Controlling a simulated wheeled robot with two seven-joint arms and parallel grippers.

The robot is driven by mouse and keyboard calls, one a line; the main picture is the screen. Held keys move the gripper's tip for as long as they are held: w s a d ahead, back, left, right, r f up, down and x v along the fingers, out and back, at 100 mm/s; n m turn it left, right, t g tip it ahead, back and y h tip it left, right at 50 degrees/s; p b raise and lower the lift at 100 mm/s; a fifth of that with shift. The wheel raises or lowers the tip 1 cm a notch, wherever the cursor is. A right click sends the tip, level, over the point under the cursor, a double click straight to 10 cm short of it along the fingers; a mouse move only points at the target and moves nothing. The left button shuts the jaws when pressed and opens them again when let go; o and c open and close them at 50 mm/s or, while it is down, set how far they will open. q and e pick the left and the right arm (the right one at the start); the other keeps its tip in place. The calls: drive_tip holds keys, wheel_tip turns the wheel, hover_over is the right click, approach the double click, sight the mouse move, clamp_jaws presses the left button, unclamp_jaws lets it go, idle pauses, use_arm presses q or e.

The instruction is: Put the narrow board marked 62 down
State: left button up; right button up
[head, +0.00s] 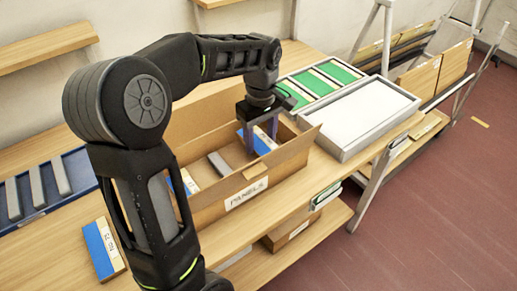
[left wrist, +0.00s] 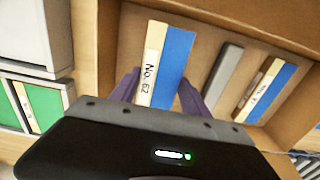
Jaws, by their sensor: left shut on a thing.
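The narrow board marked 62 (left wrist: 172,62) is blue with a cream strip reading "No. 62". My left gripper (left wrist: 158,95) is shut on it, one purple finger on each side. In the head view the board (head: 262,141) and the left gripper (head: 259,128) are at the far end of the cardboard box marked PANELS (head: 238,208). The board stands roughly upright, partly inside the box. Its lower end is hidden, so I cannot tell whether it touches the bottom. My right gripper is not in view.
In the box are a grey slab (head: 218,164) and another blue-and-cream board (left wrist: 270,88). A blue-and-cream board (head: 101,247) lies on the wooden bench. A blue rack (head: 78,163) is at left. A pale empty tray (head: 362,114) and green panels (head: 338,72) are at right.

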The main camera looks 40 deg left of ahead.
sight(260, 143)
use_arm(q)
drive_tip(key=shift+f, duration=1.85)
drive_tip(key=shift+f, duration=0.1)
drive_tip(key=o, duration=1.4)
wheel_tip(260, 143, up, 12)
drive_tip(key=shift+r+p, duration=0.15)
drive_tip(key=shift+p, duration=0.15)
